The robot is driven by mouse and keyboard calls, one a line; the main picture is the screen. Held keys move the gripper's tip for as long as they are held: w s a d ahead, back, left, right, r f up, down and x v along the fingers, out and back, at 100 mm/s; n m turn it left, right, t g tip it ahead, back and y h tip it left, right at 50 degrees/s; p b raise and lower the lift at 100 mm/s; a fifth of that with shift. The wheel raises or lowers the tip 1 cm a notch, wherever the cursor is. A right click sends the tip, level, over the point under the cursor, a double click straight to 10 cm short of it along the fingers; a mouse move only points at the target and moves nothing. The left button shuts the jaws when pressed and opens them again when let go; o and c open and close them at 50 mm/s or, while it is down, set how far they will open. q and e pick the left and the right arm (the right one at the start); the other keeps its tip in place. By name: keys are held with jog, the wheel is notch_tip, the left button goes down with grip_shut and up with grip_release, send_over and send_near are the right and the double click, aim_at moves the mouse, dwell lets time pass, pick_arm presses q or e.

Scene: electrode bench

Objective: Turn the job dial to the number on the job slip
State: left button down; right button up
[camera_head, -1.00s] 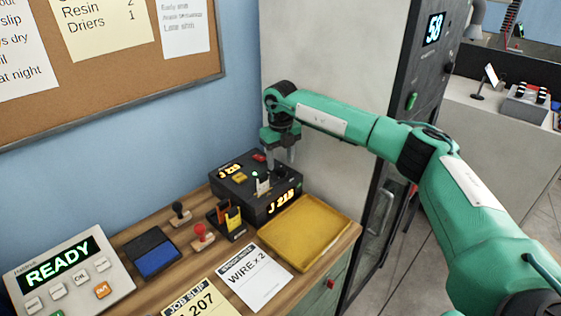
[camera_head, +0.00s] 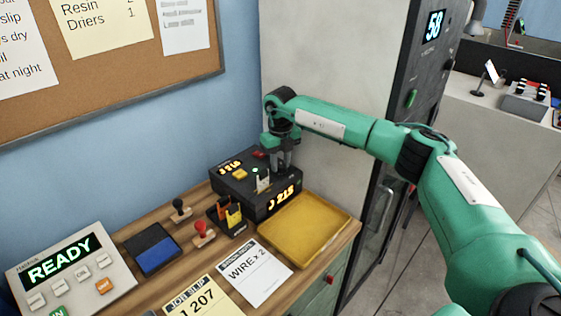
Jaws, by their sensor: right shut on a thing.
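The black control box (camera_head: 224,184) stands at the back right of the bench. Its front display (camera_head: 284,201) glows orange and appears to read J 215. The job slip (camera_head: 202,299) is yellow, lies at the front of the bench, and appears to read J 207, its lower part cut off. My right gripper (camera_head: 281,166) points down at the box's top rear right and is shut on the job dial there, which is mostly hidden by the fingers. My left gripper is not in view.
A wire note (camera_head: 252,271), two stamps (camera_head: 203,231), a black and blue pad (camera_head: 152,252) and a READY panel (camera_head: 72,272) occupy the bench. A tall grey cabinet (camera_head: 325,75) stands close behind the arm.

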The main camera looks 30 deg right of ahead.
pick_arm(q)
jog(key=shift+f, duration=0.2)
pick_arm(e)
jog(key=shift+n, duration=0.3)
jog(key=n+b, duration=0.2)
jog(key=n, duration=0.1)
jog(key=shift+n, duration=0.4)
jog(key=n+b, duration=0.1)
jog(key=n, duration=0.2)
jog(key=shift+n, duration=1)
jog(key=shift+n+b, duration=0.4)
jog(key=shift+n, duration=0.4)
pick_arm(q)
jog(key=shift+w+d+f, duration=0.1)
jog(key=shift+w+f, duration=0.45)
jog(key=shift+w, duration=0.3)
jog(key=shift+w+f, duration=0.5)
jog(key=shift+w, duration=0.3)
pick_arm(e)
jog(key=shift+n, duration=0.5)
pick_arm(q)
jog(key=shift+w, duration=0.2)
pick_arm(e)
jog(key=o, duration=0.9)
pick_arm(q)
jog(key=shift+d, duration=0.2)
pick_arm(e)
jog(key=shift+o, duration=0.3)
